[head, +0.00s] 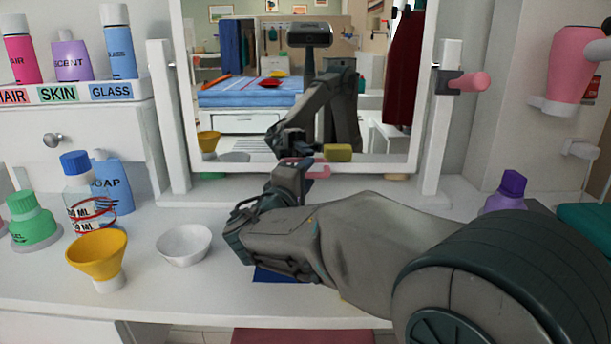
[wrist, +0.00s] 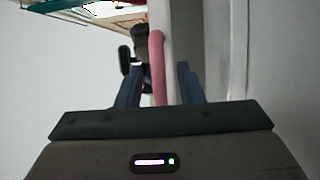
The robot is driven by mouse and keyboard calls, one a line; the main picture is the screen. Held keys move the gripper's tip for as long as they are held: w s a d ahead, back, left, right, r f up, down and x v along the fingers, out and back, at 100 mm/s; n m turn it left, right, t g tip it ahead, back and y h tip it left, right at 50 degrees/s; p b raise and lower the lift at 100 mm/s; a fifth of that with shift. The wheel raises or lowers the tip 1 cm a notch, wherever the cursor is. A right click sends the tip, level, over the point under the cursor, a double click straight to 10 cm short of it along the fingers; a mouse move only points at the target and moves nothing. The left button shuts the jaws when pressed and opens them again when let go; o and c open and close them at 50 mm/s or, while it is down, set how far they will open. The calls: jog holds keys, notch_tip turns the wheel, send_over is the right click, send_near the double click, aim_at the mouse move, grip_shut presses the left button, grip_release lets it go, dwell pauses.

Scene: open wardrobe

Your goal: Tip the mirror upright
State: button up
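The mirror (head: 235,122) stands in a white frame between two white posts at the back of the counter, and its glass reflects the room and my arm. Its exact tilt is hard to tell. A pink knob (head: 470,82) sits on the right post. My gripper (head: 292,172) is at the mirror's lower edge, beside a pink bar (head: 318,171) there. In the wrist view, my gripper's fingers (wrist: 158,85) are apart, with the pink bar (wrist: 158,60) and a white edge between them and a gap on the left. My arm hides part of the lower frame.
On the left stand a yellow funnel (head: 98,256), a white bowl (head: 184,245), a green bottle (head: 32,220) and a blue soap bottle (head: 113,183). A purple bottle (head: 507,193) and a pink hair dryer (head: 574,65) are at right.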

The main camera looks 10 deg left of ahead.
jog(key=s, duration=0.4)
jog(key=s+a+p, duration=0.1)
jog(key=s, duration=0.4)
jog(key=s+a+p, duration=0.1)
jog(key=s, duration=0.3)
jog(key=shift+s+a+f, duration=0.1)
jog(key=shift+s+f, duration=0.2)
jog(key=shift+f, duration=0.1)
jog(key=d+r+m+g+h+p, duration=0.4)
jog(key=d+p, duration=0.4)
jog(key=d, duration=0.5)
jog(key=d+r+m+g+h+p, duration=0.1)
jog(key=d+r+m+g+p, duration=0.2)
jog(key=d+g+p, duration=0.65)
jog(key=s+d+r+m+g+y+p, duration=0.2)
jog(key=s+d+r+m+y+p, duration=0.6)
jog(key=p, duration=0.9)
jog(key=s+d+r+m, duration=0.1)
jog(key=s+d+r, duration=0.1)
jog(key=s+r, duration=0.1)
jog(key=shift+s+d+r, duration=0.3)
jog(key=shift+s+d, duration=0.05)
jog(key=shift+s, duration=0.4)
jog(key=shift+d, duration=0.1)
